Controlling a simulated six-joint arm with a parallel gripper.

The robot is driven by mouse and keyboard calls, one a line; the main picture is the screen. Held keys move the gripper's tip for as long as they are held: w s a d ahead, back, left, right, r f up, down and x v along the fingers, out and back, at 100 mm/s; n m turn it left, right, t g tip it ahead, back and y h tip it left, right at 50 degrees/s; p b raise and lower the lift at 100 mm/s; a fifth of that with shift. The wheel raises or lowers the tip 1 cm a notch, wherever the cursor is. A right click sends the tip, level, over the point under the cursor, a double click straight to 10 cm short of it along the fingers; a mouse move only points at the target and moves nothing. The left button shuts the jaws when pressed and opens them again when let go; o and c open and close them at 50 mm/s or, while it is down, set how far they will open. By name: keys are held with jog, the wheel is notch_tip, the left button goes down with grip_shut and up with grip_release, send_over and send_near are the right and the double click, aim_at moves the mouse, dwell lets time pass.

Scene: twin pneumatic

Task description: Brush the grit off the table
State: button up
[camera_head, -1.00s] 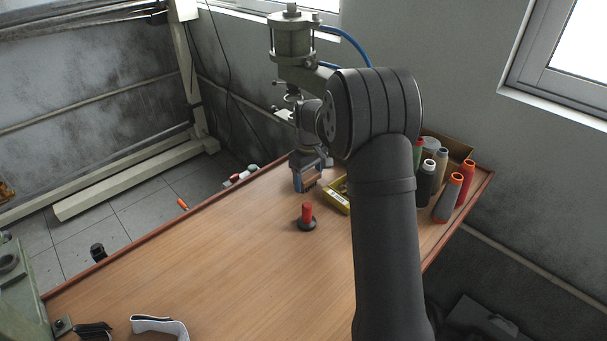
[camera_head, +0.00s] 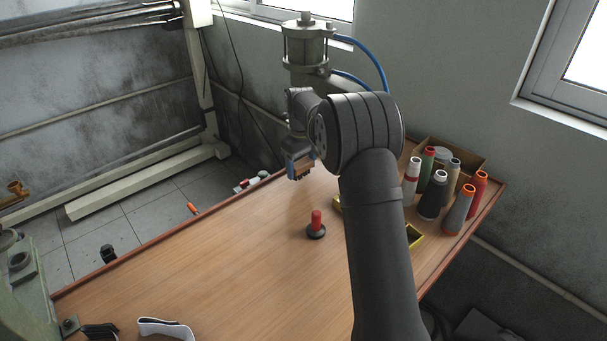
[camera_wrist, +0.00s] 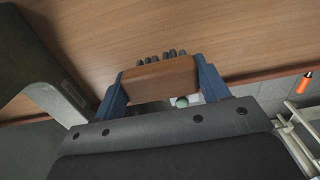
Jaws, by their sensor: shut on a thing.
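My gripper (camera_head: 296,164) is shut on a wooden brush (camera_head: 302,170) above the far part of the brown table (camera_head: 200,265). In the wrist view the brush's wooden block (camera_wrist: 160,82) sits between the blue fingers of the gripper (camera_wrist: 160,85). Its dark bristle tufts show beyond the block, over the tabletop near an edge. I cannot make out any grit on the table in these views. The part of the table behind my arm is hidden.
A red peg on a black base (camera_head: 316,226) stands mid-table. A yellow box (camera_head: 414,236) is partly hidden by my arm. Several thread cones (camera_head: 434,196) stand at the right. A pneumatic press (camera_head: 308,45) rises at the back. The table's left-middle is clear.

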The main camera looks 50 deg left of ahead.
jog(key=shift+r, duration=2.6)
jog(key=shift+d, duration=0.1)
